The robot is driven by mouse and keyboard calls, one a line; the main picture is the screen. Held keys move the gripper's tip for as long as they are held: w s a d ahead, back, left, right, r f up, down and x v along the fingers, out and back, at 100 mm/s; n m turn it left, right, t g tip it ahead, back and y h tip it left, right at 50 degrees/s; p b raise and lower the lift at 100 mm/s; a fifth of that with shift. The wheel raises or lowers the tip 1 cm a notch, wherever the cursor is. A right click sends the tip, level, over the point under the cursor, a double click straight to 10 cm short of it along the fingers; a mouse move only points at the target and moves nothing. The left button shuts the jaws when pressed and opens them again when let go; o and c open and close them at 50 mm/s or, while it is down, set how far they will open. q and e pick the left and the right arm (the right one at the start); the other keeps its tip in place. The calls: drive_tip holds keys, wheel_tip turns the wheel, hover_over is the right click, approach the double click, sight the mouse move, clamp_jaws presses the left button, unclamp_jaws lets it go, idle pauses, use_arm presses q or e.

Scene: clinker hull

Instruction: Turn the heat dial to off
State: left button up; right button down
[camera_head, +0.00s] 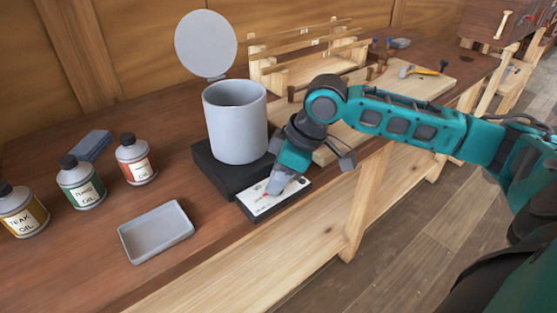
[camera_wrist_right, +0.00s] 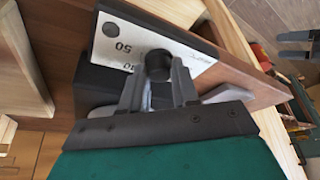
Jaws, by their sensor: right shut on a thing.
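The heat dial (camera_wrist_right: 158,65) is a dark round knob on a white panel (camera_head: 262,207) at the front of a black base (camera_head: 218,172). Panel markings such as 50 show in the right wrist view. My right gripper (camera_head: 275,188) is at the panel; in the right wrist view its two fingers (camera_wrist_right: 160,80) are shut on the dial, one on each side. In the head view the gripper hides most of the dial, and the dial's pointer setting cannot be read. My left gripper is not in view.
A grey pot (camera_head: 237,125) with its round lid (camera_head: 206,43) raised stands on the base. A grey tray (camera_head: 155,232) and bottles of oil, including a red-labelled one (camera_head: 136,160), stand to the left. A wooden rack (camera_head: 310,62) is behind my right arm.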

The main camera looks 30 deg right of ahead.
drive_tip(key=shift+r+n+p, duration=0.25)
drive_tip(key=shift+n+p, duration=0.25)
drive_tip(key=shift+p, duration=0.15)
drive_tip(key=shift+f+y, duration=0.2)
drive_tip(key=shift+y, duration=0.1)
drive_tip(key=c, duration=0.8)
unclamp_jaws()
drive_tip(key=shift+c, duration=0.2)
drive_tip(key=p+v, duration=0.2)
drive_tip(key=v, duration=1.1)
drive_tip(key=shift+w, duration=0.15)
drive_tip(key=shift+a, duration=0.1)
